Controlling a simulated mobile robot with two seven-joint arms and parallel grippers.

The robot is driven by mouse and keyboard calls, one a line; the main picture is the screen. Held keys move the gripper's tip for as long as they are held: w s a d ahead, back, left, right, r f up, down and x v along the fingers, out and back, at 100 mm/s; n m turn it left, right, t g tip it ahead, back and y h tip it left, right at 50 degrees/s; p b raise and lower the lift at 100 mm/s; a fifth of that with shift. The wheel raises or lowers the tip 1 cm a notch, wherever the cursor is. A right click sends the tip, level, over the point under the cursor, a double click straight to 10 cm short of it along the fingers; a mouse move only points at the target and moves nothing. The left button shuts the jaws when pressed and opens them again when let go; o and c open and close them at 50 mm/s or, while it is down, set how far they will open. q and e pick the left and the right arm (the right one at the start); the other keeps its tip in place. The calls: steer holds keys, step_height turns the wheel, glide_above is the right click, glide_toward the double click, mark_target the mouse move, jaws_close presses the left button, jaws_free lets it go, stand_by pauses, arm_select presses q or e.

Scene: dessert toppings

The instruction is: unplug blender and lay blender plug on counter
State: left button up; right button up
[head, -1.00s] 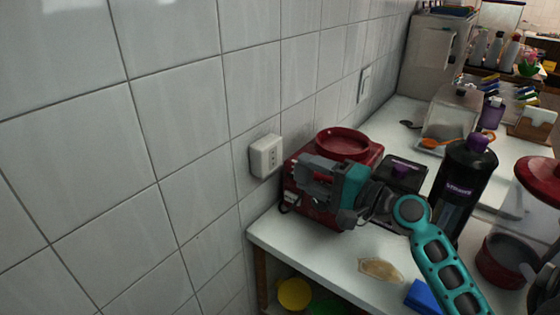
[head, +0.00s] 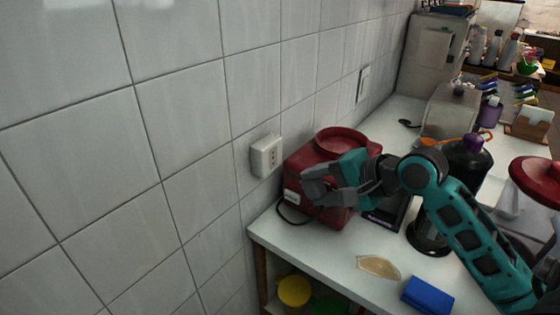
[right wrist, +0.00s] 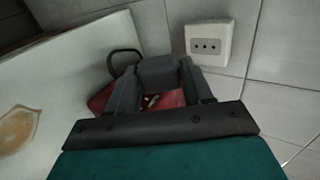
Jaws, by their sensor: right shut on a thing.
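The red blender base (head: 298,165) stands on the counter (head: 325,240) against the tiled wall. The white wall outlet (head: 266,156) is left of it; in the right wrist view the outlet (right wrist: 207,46) shows empty holes. My right gripper (head: 316,190) is in front of the base, below and right of the outlet. In the right wrist view it is shut on a dark grey block, seemingly the blender plug (right wrist: 162,72). The black cord (head: 290,212) loops beside the base. My left gripper is not in view.
A beige flat piece (head: 378,266) and a blue block (head: 427,295) lie on the front counter. A dark bottle (head: 468,160) and a red-lidded container (head: 536,175) stand to the right. The counter's front-left corner is clear.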

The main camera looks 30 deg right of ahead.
mark_target(321, 198)
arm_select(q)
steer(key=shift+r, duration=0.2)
arm_select(e)
steer(key=shift+d+r, duration=0.15)
steer(key=shift+r, duration=0.25)
steer(key=shift+s+f, duration=0.4)
steer(key=shift+f, duration=0.1)
steer(key=shift+s, duration=0.15)
steer(key=shift+s+a+r, duration=0.35)
steer(key=shift+s, duration=0.3)
steer(key=shift+s+d, duration=0.1)
steer(key=shift+s, duration=0.25)
steer(key=shift+s+f, duration=0.1)
steer(key=shift+s, duration=0.05)
steer(key=shift+s+d, duration=0.1)
steer(key=shift+s, duration=0.1)
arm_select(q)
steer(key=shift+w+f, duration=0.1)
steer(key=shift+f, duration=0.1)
arm_select(e)
steer(key=shift+f, duration=0.1)
